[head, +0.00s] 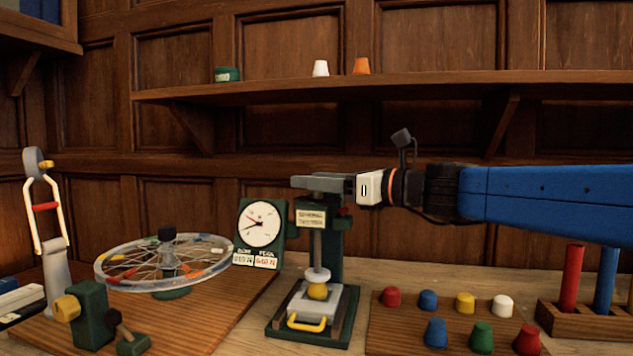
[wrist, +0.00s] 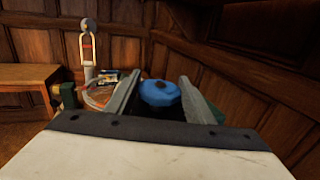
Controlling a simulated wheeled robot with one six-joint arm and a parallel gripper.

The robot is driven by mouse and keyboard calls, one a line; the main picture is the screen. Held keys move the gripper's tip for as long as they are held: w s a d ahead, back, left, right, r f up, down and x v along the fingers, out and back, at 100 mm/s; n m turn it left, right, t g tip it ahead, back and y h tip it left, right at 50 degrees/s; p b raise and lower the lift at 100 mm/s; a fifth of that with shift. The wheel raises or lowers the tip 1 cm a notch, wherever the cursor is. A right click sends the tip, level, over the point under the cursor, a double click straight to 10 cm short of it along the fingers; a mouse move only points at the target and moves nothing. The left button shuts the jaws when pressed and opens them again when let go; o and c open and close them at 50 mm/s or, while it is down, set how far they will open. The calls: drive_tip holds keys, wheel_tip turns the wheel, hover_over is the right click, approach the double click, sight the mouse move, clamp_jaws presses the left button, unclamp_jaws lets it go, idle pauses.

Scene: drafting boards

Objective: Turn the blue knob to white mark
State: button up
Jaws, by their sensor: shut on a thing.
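The blue knob (wrist: 160,95) shows in the wrist view as a round cap with a small dark spot near its centre. It sits between the two grey fingers of my gripper (head: 305,182), which are shut on it. In the head view the fingers lie level over the top of a green press stand (head: 335,240) and hide the knob. The stand carries a pale label plate (head: 311,217). I cannot make out a white mark around the knob in either view.
A dial gauge (head: 263,223) stands left of the press, beside a spoked wheel (head: 120,262). Several coloured pegs stand on a board (head: 385,335) at the right. A shelf (head: 430,88) runs above.

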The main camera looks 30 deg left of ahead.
drive_tip(key=n+g, duration=0.2)
drive_tip(key=g, duration=0.1)
drive_tip(key=n+g, duration=0.1)
drive_tip(key=g, duration=0.1)
drive_tip(key=shift+w+n+g, duration=0.15)
drive_tip(key=shift+n+g, duration=0.25)
drive_tip(key=n+g+h, duration=0.2)
drive_tip(key=g, duration=0.2)
drive_tip(key=shift+n, duration=0.3)
drive_tip(key=n+g+h, duration=0.3)
drive_tip(key=g, duration=0.1)
drive_tip(key=shift+f+n+g, duration=0.1)
drive_tip(key=shift+n+g, duration=0.3)
drive_tip(key=shift+s+n+g+h, duration=0.15)
drive_tip(key=shift+n+g+h, duration=0.6)
drive_tip(key=shift+h, duration=0.25)
drive_tip(key=shift+s+n+g+h, duration=0.1)
drive_tip(key=shift+n+g+h, duration=0.6)
drive_tip(key=shift+h, duration=0.3)
drive_tip(key=shift+n+h, duration=0.35)
drive_tip(key=shift+h, duration=0.05)
drive_tip(key=o, duration=1.1)
drive_tip(key=shift+c, duration=0.2)
drive_tip(key=shift+y, duration=0.3)
